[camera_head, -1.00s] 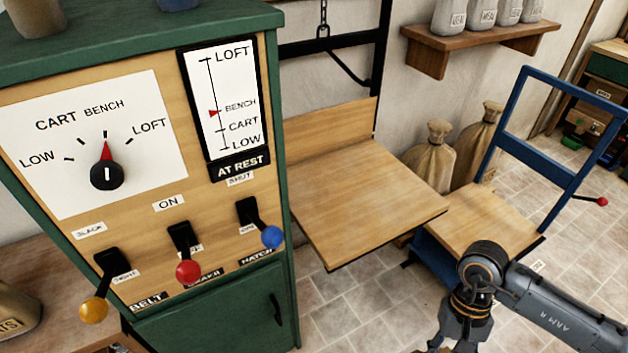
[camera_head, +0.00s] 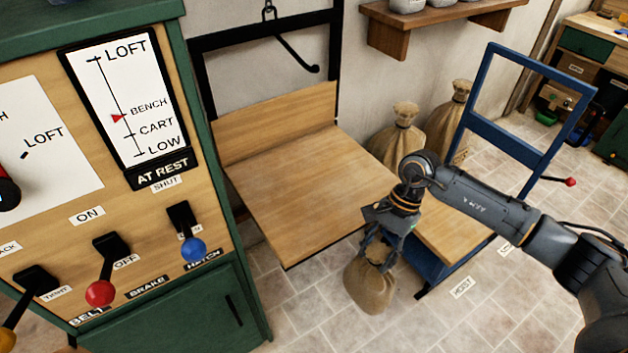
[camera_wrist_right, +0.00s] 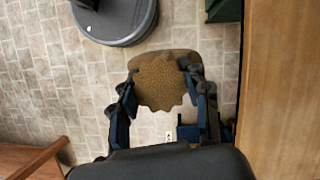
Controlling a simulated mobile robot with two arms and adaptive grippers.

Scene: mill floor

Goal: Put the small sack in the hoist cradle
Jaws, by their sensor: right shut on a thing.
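The small sack (camera_head: 370,285) is brown burlap and hangs from my right gripper (camera_head: 378,255), which is shut on its gathered top. In the right wrist view the sack (camera_wrist_right: 163,78) sits between the two fingers (camera_wrist_right: 163,98). The sack is in the air over the tiled floor, in front of the cradle's right front corner and apart from it. The hoist cradle is an empty wooden platform (camera_head: 305,195) with a wooden back board and a black frame, hung from a chain. My left gripper is not in view.
A control cabinet (camera_head: 225,300) with levers stands at the left; its pointer is at BENCH and its sign reads AT REST. A blue cart (camera_head: 455,235) stands right of the cradle, behind my right arm. Two large sacks (camera_head: 398,140) lean by the wall. A shelf (camera_head: 440,22) holds small sacks.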

